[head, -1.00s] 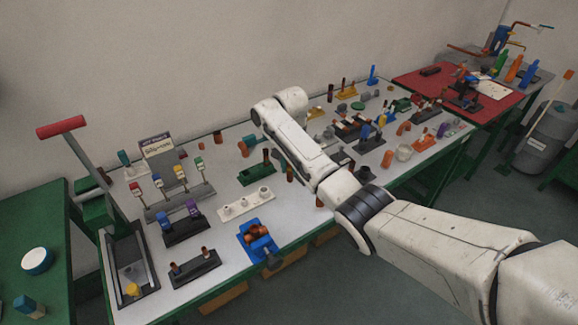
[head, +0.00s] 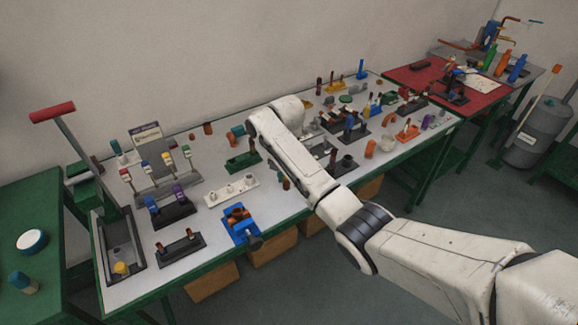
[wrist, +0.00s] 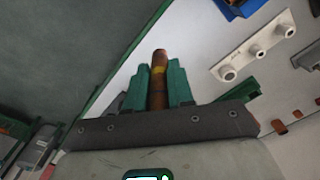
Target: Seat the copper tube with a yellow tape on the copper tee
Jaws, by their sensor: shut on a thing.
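My gripper (wrist: 158,85) has green fingers shut on the copper tube with a yellow tape (wrist: 159,60) in the wrist view. The tube's bare end sticks out past the fingertips, and the yellow band shows between them. In the head view my forearm hides most of the gripper. A copper-coloured fitting (head: 238,215), which looks like the copper tee, sits in a blue vise (head: 241,232) at the bench's front edge. The vise is left of my arm in the head view. Only a blue corner, likely the vise (wrist: 236,8), shows at the top of the wrist view, apart from the tube.
A white block with several sockets (head: 231,190) lies behind the vise, and also shows in the wrist view (wrist: 254,46). A dark rack with copper pieces (head: 181,249) stands to its left. A green holder (head: 243,161) is near my forearm. Cardboard boxes (head: 273,246) are under the bench.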

